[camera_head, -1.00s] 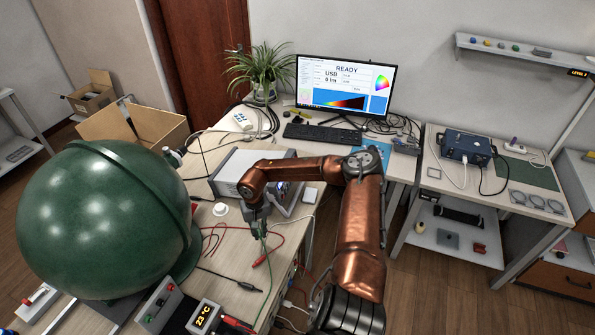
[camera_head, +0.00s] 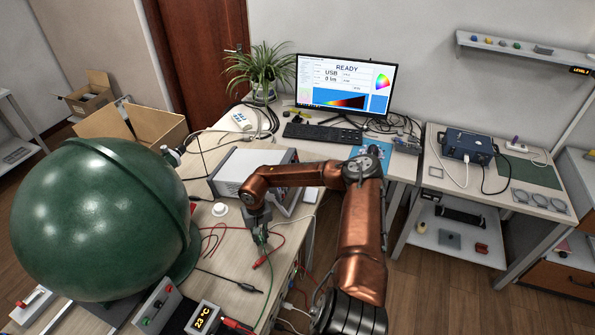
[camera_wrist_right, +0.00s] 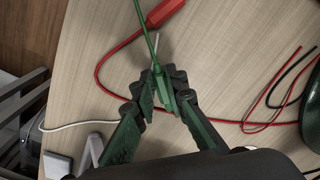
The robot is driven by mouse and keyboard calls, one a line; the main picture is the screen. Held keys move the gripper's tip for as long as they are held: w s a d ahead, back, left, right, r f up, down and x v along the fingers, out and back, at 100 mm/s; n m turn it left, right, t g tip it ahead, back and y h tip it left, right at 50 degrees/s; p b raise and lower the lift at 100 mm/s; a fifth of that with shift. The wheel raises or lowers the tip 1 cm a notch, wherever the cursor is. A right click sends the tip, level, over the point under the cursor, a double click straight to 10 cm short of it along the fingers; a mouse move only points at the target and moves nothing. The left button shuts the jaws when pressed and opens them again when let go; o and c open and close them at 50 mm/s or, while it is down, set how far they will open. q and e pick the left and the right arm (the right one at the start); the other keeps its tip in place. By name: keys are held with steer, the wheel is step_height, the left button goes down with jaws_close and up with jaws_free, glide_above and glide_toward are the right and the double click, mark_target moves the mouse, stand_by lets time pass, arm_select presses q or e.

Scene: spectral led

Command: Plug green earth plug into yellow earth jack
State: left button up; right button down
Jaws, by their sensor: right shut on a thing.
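My right gripper (camera_head: 259,232) hangs above the wooden bench, in front of the grey instrument box (camera_head: 228,181). The right wrist view shows its fingertips (camera_wrist_right: 160,84) shut on the green earth plug (camera_wrist_right: 163,93). The plug's green cable runs up and away in that view; in the head view the green cable (camera_head: 271,285) trails toward the bench's front edge. A pale tip shows by the fingers. I cannot make out the yellow earth jack; my right arm covers much of the box's front. My left gripper is out of view.
A red plug (camera_wrist_right: 166,12) with a red cable lies on the bench near the gripper. A black probe lead (camera_head: 248,288) lies in front. The large green sphere (camera_head: 100,220) stands to the left. A white round piece (camera_head: 220,210) sits beside the gripper.

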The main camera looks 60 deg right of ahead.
steer(key=shift+f+b, duration=0.35)
steer(key=shift+f, duration=0.35)
steer(key=c, duration=1.9)
jaws_free()
steer(key=shift+r, duration=0.1)
steer(key=shift+r+p, duration=0.8)
steer(key=shift+r, duration=0.65)
steer(key=shift+f, duration=0.1)
